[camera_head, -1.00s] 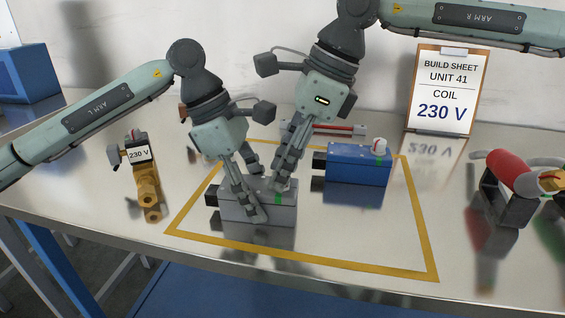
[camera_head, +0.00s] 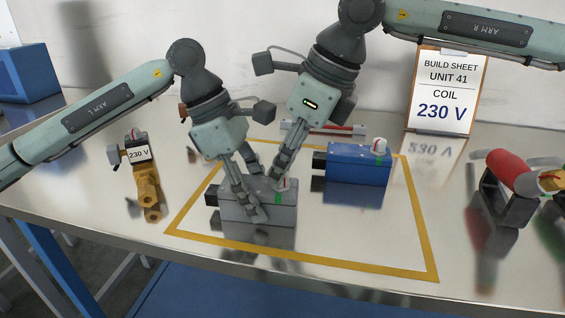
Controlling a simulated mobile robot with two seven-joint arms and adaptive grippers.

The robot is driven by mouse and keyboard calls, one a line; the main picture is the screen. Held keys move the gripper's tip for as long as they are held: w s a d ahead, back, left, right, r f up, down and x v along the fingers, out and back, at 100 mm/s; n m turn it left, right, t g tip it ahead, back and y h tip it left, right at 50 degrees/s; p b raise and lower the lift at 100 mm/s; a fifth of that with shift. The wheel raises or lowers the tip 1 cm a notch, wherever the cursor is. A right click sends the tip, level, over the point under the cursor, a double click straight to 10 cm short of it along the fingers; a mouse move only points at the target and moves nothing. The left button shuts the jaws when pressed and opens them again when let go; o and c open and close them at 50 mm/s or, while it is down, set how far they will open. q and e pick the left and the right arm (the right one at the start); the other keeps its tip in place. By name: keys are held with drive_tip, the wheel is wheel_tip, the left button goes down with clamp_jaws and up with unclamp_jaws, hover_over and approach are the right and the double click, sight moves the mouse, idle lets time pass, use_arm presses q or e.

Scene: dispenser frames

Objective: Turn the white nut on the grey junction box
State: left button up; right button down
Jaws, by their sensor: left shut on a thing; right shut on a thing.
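The grey junction box (camera_head: 260,214) sits on the table inside the yellow outline, with a green mark on its front. The white nut (camera_head: 285,183) is on top of the box toward its right end, partly hidden by fingers; a red mark shows on it. My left gripper (camera_head: 256,196) straddles the box from above and is shut on it. My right gripper (camera_head: 279,178) reaches down from the upper right, its fingertips shut on the nut.
A blue box (camera_head: 358,164) with its own white nut (camera_head: 379,147) stands to the right. A brass valve tagged 230 V (camera_head: 148,185) lies left. A build sheet (camera_head: 447,90) stands behind, and a red-handled part (camera_head: 512,172) stands far right. The front of the outline is clear.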

drive_tip(key=m+t, duration=0.1)
drive_tip(key=m, duration=0.2)
drive_tip(key=m+h, duration=0.1)
drive_tip(key=m, duration=0.2)
drive_tip(key=shift+m+t+h, duration=0.3)
drive_tip(key=shift+t, duration=0.1)
idle(0.3)
drive_tip(key=c, duration=1.3)
unclamp_jaws()
drive_tip(key=v, duration=1.2)
drive_tip(key=shift+s, duration=0.15)
drive_tip(key=shift+a, duration=0.1)
use_arm(q)
drive_tip(key=o, duration=1.4)
